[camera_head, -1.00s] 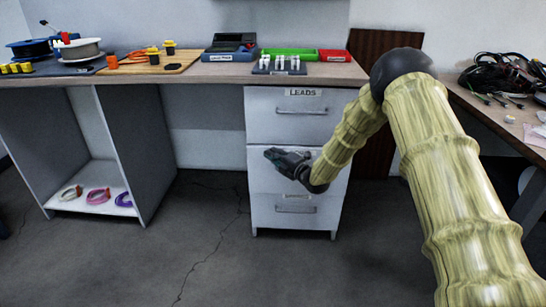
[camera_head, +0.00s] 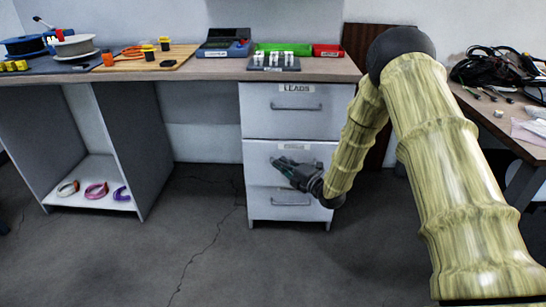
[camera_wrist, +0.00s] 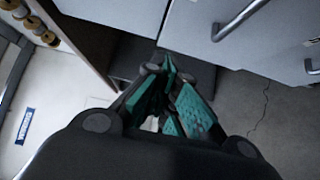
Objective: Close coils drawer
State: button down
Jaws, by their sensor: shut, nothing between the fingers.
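The white drawer unit (camera_head: 245,170) stands under the bench and has three stacked drawers. The top drawer (camera_head: 296,124) is labelled LEADS and looks shut. The middle drawer (camera_head: 262,152) has a label too small to read; its handle is hidden behind my gripper. The bottom drawer (camera_head: 262,207) shows its handle and looks shut. No drawer clearly sticks out, and I cannot read which one is for coils. My gripper (camera_head: 276,163) is shut and empty, in front of the middle drawer, pointing left. In the wrist view its teal fingers (camera_wrist: 168,68) meet near drawer fronts (camera_wrist: 190,30) with handles.
The bench top (camera_head: 200,75) carries a wooden board (camera_head: 130,62), a green tray (camera_head: 285,48) and a red box (camera_head: 327,50). An open shelf (camera_head: 85,203) with several coloured coils stands left. The floor (camera_head: 205,235) is clear. A side table (camera_head: 500,125) stands right.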

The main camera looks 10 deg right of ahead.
jog(key=s+d+f+b, duration=0.3)
jog(key=d+b, duration=0.1)
jog(key=d, duration=0.1)
jog(key=b, duration=1)
send_near(284, 144)
jog(key=w+a, duration=0.3)
jog(key=shift+w+d+b, duration=0.25)
jog(key=shift+w+b, duration=0.1)
jog(key=shift+w, duration=0.2)
jog(key=shift+w, duration=0.1)
